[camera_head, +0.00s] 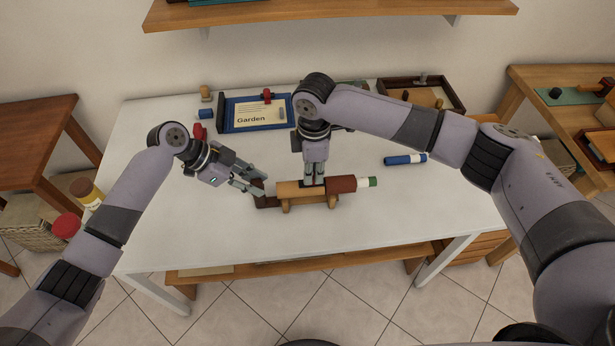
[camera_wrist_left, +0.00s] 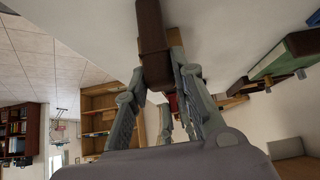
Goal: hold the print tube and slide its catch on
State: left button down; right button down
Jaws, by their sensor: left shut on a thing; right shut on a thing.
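The print tube (camera_head: 288,188) lies level on a small wooden cradle (camera_head: 284,204) near the middle of the white table. It has an orange-tan body, a red-brown section (camera_head: 341,184) and a white and green tip at right, and a dark brown left end (camera_head: 268,201). My left gripper (camera_head: 257,189) is shut on that dark end, which also shows between the fingers in the left wrist view (camera_wrist_left: 152,45). My right gripper (camera_head: 313,182) points straight down onto the tube's top. Its fingertips are shut at a small dark piece there, apparently the catch, mostly hidden by the fingers.
A dark wooden tray (camera_head: 397,84) is at the back right. A blue and white cylinder (camera_head: 405,159) lies to the right. The table front is clear. A shelf (camera_head: 330,15) hangs above.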

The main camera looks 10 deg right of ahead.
jog(key=shift+d, duration=0.6)
dwell(0.3)
jog(key=c, duration=1.6)
grip_release()
jog(key=shift+a, duration=0.1)
jog(key=shift+o, duration=0.2)
notch_tip(320, 180, up, 12)
